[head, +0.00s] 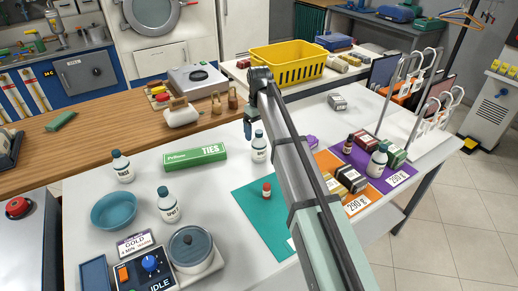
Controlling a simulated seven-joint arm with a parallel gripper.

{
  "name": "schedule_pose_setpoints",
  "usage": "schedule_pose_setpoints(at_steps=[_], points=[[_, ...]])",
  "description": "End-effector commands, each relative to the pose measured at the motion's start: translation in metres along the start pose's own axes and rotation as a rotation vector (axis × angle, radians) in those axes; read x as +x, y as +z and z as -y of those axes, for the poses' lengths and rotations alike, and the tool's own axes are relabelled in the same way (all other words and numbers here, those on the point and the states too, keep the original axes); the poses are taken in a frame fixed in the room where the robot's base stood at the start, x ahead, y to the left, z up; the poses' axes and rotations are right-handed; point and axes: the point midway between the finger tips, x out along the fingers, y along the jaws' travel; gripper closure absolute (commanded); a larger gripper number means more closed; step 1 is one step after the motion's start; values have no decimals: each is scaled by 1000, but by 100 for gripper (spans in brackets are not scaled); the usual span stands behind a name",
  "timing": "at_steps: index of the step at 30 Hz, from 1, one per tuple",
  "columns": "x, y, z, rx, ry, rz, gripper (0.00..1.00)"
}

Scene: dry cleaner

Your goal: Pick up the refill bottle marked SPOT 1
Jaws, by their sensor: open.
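Several white bottles with dark teal caps stand upright in the head view. One bottle (122,168) is at the left behind the blue bowl. A second bottle (169,207) stands in front of it, beside the bowl; its label seems to read SPOT, but I cannot read a number. A third bottle (259,150) stands right of the green TIES box. A fourth bottle (377,162) stands on the purple mat. I cannot tell which is SPOT 1. My gripper (248,130) points down, open, just behind and left of the third bottle. I cannot tell its exact gap from it.
The blue bowl (114,210), green TIES box (195,155), lidded pot (191,248) and control box (147,270) share the white table. Small boxes crowd the right mats. White hanger racks (435,108) rise at right.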

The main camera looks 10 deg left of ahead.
Motion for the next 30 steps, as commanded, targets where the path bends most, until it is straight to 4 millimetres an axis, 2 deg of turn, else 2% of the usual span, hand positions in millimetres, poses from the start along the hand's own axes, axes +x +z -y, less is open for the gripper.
schedule_pose_setpoints(at_steps=[9,18,30], points=[[40,1,1,0,0,2,10],[45,0,0,0,1,0,10],[45,0,0,0,0,0,47]])
